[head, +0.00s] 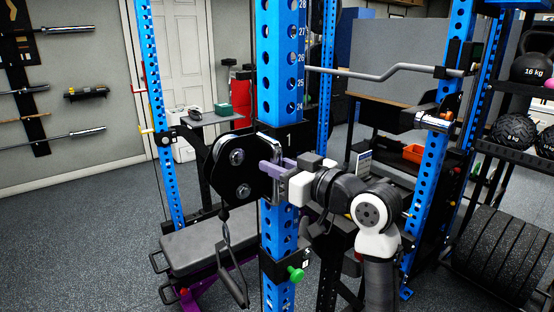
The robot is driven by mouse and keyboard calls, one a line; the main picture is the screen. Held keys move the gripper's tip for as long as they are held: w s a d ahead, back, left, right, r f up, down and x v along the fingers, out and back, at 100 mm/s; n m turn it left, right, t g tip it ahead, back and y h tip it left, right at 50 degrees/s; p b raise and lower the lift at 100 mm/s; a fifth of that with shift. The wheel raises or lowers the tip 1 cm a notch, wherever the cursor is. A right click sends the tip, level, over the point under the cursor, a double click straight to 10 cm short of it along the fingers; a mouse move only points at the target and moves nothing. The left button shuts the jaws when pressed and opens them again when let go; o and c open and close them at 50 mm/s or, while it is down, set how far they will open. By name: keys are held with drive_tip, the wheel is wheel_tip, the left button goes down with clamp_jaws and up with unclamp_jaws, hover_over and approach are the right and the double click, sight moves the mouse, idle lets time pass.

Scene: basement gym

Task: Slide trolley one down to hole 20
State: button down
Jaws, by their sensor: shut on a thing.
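Trolley one (290,137), a black sleeve marked with a white 1, sits around the blue numbered upright (281,60). Its top edge is just below the number 24. Its black pulley plate (226,168) sticks out to the left, with a strap handle (232,272) hanging below. My gripper (272,172) reaches in from the right and is shut at the trolley's front; the exact part held is hidden by the fingers. Hole 20 and its number cannot be made out. Lower on the same upright is a black bracket with a green knob (295,273).
A grey-padded bench (205,240) stands behind at lower left. A bent bar (385,74) rests across the rack at right. A kettlebell and ball shelf (520,90) and a row of black plates (495,250) fill the right side. Floor at left is clear.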

sight(278, 201)
wheel_tip(278, 201, down, 8)
drive_tip(key=b, duration=0.5)
drive_tip(key=shift+f, duration=0.2)
drive_tip(key=c, duration=1.3)
unclamp_jaws()
drive_tip(key=shift+r, duration=0.1)
drive_tip(key=shift+s+d, duration=0.1)
drive_tip(key=b+v, duration=0.2)
drive_tip(key=v, duration=1.1)
drive_tip(key=shift+s+d, duration=0.25)
